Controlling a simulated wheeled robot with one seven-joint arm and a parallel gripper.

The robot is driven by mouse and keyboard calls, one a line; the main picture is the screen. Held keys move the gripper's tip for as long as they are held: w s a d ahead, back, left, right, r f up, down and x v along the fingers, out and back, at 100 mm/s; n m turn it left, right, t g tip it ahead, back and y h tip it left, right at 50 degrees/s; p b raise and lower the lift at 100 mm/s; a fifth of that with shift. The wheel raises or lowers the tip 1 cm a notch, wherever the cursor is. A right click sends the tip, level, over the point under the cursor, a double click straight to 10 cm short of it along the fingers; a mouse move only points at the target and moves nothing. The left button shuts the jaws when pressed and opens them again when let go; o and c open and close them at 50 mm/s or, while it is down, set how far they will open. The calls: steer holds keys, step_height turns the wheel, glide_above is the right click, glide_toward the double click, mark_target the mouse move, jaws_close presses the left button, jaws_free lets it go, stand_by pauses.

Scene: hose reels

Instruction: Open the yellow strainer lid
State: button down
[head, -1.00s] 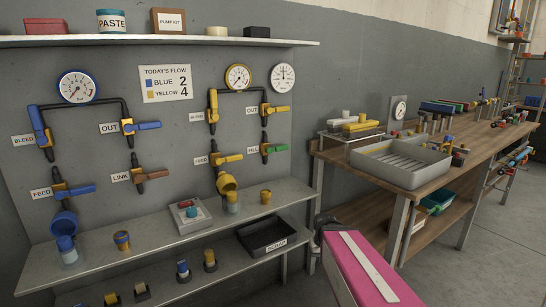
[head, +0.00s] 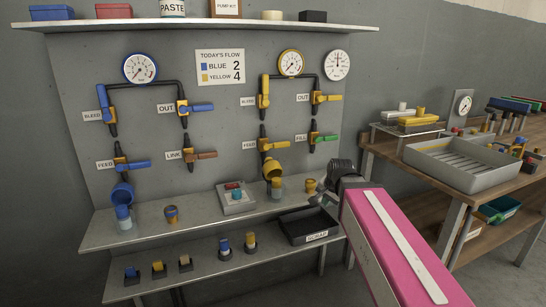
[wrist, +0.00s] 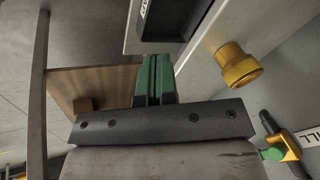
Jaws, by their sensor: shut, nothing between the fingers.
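A yellow cup-shaped strainer (head: 270,169) hangs tilted below the yellow FEED valve on the panel. I cannot tell whether its lid is open. A jar with a yellow top (head: 276,188) stands on the shelf just below it. A separate small yellow fitting (head: 310,186) stands farther right on the shelf; it also shows in the wrist view (wrist: 238,66). My gripper (head: 326,198) is at the shelf's right end, right of the strainer and apart from it. In the wrist view its green fingers (wrist: 154,80) are shut and empty. The strainer is not clearly seen there.
A black SCRAP tray (head: 309,238) lies at the shelf's right front, below my gripper. A grey box with buttons (head: 236,199) sits on the shelf left of the jar. A blue strainer (head: 122,193) hangs far left. A workbench (head: 385,153) stands at right.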

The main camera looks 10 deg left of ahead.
steer(key=a+r+m+t+y, duration=0.2)
steer(key=a+r+m, duration=0.1)
steer(key=a+r, duration=0.75)
steer(key=m+y, duration=0.1)
steer(key=m, duration=0.1)
glide_toward(274, 162)
steer(key=shift+t, duration=0.4)
steer(key=x, duration=0.6)
steer(key=shift+w+a+f, duration=0.15)
steer(key=shift+w+a, duration=0.25)
steer(key=shift+w, duration=0.05)
steer(key=shift+w+a+f, duration=0.2)
steer(key=shift+w+a, duration=0.15)
steer(key=shift+w, duration=0.1)
steer(key=shift+w+a+f, duration=0.2)
steer(key=shift+w+a, duration=0.2)
steer(key=shift+w, duration=0.1)
